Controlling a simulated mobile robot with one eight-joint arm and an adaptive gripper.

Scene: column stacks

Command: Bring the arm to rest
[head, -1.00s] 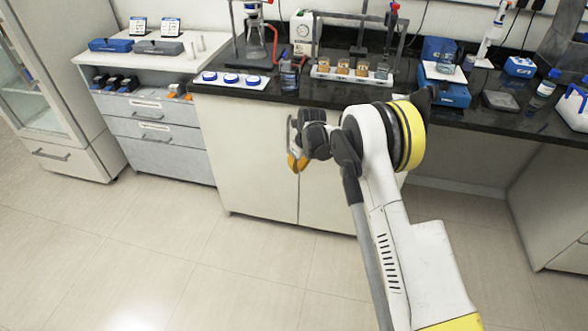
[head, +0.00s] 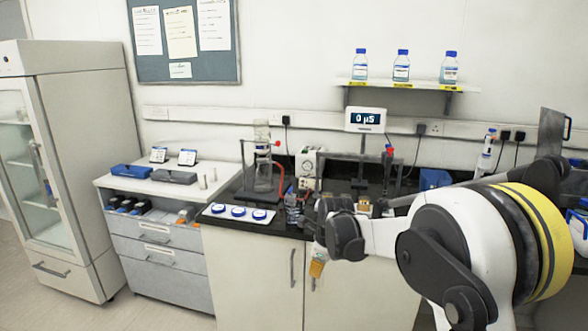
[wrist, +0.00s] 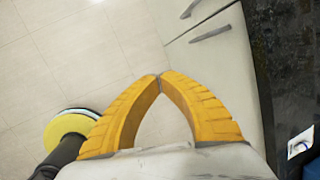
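My arm reaches in from the lower right of the head view. Its gripper (head: 317,266) hangs tip-down in front of the cream cabinet doors, just short of the black bench. In the wrist view my gripper (wrist: 160,77) shows two ribbed yellow fingers whose tips meet, with nothing between them. It is shut and empty. Pale floor and a cabinet front with handles lie beyond the fingers.
The black bench (head: 279,228) carries stands, bottles and a white tray (head: 238,215) with blue-rimmed dishes, close to my wrist. A drawer unit (head: 168,272) and a tall glass-door cabinet (head: 75,88) stand left. Three bottles sit on a wall shelf (head: 385,84).

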